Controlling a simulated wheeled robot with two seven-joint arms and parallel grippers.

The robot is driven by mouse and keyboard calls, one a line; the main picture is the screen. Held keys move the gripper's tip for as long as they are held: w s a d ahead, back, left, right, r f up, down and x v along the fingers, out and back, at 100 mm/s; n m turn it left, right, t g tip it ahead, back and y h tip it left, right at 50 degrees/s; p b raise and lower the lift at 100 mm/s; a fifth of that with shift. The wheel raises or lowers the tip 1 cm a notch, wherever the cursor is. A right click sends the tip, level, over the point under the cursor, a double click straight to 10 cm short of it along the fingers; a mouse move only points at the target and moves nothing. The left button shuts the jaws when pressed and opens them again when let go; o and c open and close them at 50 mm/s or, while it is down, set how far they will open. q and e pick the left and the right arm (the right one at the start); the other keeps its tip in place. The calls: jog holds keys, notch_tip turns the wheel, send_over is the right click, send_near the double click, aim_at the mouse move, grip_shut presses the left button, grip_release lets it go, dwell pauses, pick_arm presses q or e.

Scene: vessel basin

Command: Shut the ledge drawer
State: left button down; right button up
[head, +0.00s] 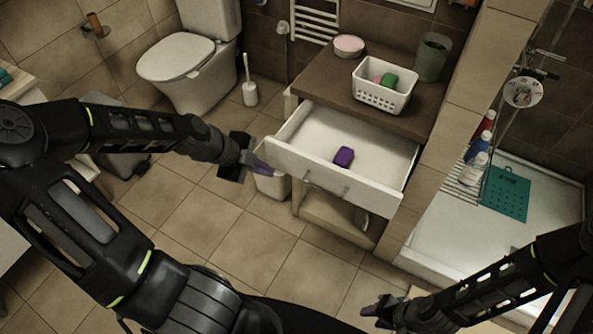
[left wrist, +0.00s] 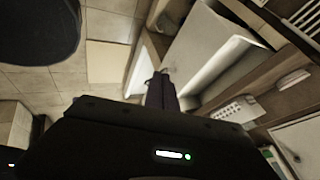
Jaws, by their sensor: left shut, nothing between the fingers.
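The ledge drawer (head: 320,172) is pulled open from the brown-topped ledge cabinet, its white front facing me with a bar handle (head: 326,184). A purple object (head: 344,156) lies inside on the drawer floor. My left gripper (head: 262,166) is shut and empty at the left end of the drawer front; I cannot tell whether it touches. In the left wrist view the gripper (left wrist: 160,92) points toward the white drawer (left wrist: 215,72). My right gripper (head: 376,311) is low in front of the cabinet, away from the drawer; its finger gap is unclear.
On the ledge top (head: 325,82) stand a white basket (head: 384,98) with colored items, a pink round thing (head: 348,45) and a dark cup (head: 433,56). A bin (head: 272,184) stands below my left gripper. A tiled wall (head: 440,140) borders the right. Floor in front is clear.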

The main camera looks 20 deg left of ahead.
aim_at(295, 170)
pick_arm(q)
jog(key=shift+w+d+f+b, duration=0.25)
jog(key=shift+w+d+f, duration=0.45)
jog(key=shift+w+f, duration=0.7)
jog(key=shift+w+d+f+b, duration=0.3)
jog(key=shift+w+d+f, duration=0.4)
jog(key=shift+w+f, duration=0.7)
jog(key=shift+w+d+f+b, duration=0.25)
jog(key=shift+w+d+f, duration=0.45)
jog(key=shift+w+f, duration=0.65)
jog(key=shift+w, duration=0.2)
